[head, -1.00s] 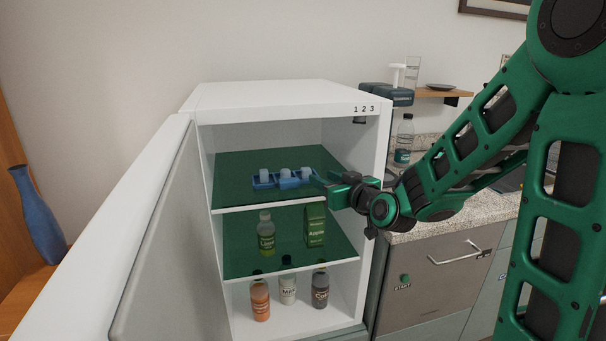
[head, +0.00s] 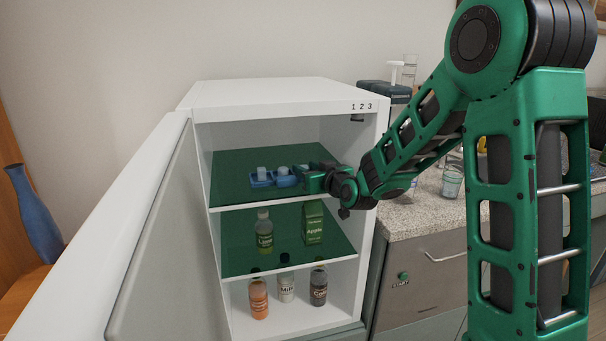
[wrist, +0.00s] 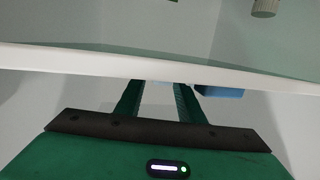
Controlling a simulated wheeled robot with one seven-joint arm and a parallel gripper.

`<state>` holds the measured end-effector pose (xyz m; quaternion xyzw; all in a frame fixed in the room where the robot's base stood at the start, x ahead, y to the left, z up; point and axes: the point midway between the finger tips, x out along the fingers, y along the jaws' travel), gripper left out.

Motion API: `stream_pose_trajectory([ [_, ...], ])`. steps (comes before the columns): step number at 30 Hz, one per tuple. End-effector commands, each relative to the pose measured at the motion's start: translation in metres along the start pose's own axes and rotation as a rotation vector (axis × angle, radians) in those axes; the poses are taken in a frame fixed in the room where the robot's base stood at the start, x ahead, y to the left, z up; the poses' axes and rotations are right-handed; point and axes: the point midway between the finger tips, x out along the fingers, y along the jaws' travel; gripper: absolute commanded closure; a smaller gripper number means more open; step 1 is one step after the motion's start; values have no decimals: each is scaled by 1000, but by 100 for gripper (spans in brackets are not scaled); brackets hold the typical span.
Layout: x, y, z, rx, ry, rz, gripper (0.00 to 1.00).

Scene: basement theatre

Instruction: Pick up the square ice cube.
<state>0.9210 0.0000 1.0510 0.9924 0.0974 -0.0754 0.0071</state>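A blue ice tray (head: 262,184) sits on the top green shelf of the open fridge. Two pale cubes, one on the left (head: 262,171) and one in the middle (head: 283,170), stand in it. My gripper (head: 303,176) is at the tray's right end and covers most of the third cube there. In the wrist view my gripper (wrist: 160,86) has its two fingers apart, with their tips hidden by a white edge. A corner of the blue tray (wrist: 222,92) shows right of the fingers. Whether a cube lies between the fingers is hidden.
The green shelf (head: 232,190) is bare left of the tray. A lower shelf holds a lime bottle (head: 264,232) and an apple carton (head: 313,224); several bottles stand below. The fridge door (head: 155,240) is open at left. A counter (head: 430,212) is at right.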

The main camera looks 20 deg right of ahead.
Motion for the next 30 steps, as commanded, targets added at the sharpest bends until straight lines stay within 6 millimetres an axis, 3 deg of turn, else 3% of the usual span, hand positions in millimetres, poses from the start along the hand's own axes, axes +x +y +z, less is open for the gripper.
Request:
stream_pose_trajectory([
  [5,0,0,0,0,0,0,65],
  [9,0,0,0,0,0,-1,96],
  [10,0,0,0,0,0,-1,98],
  [22,0,-3,-5,-1,2,-2,98],
  [30,-5,-5,-36,-2,5,-2,98],
])
